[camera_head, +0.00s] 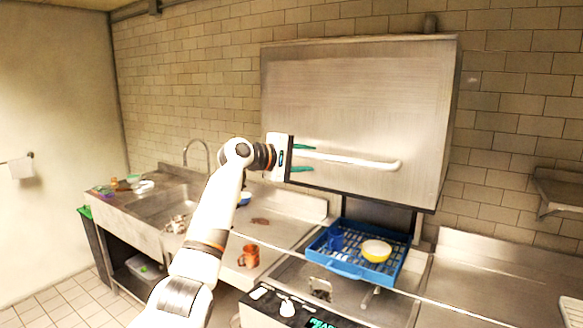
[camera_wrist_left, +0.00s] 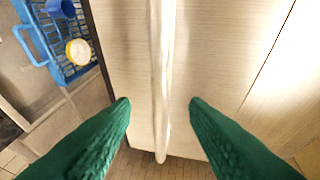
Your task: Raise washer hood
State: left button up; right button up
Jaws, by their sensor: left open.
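The steel washer hood (camera_head: 350,90) is a large box against the tiled wall, with a gap between its lower edge and the blue rack below. Its pale bar handle (camera_head: 360,162) runs across the lower front. My left gripper (camera_head: 302,158) is at the handle's left end, its green fingers open, one above and one below the bar. In the left wrist view the handle (camera_wrist_left: 160,60) passes between the spread fingertips (camera_wrist_left: 160,102), with clear space on both sides. The hood front (camera_wrist_left: 215,60) lies behind it. My right gripper is not in view.
The blue dish rack (camera_head: 350,268) holds a yellow-rimmed bowl (camera_head: 376,250) and a blue cup (camera_head: 336,238). An orange mug (camera_head: 250,256) stands on the counter to the left, near a sink (camera_head: 165,205). The steel counter on the right (camera_head: 480,270) looks mostly clear.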

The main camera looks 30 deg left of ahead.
pick_arm(q)
jog(key=shift+b+v, duration=0.6)
jog(key=shift+v, duration=1.7)
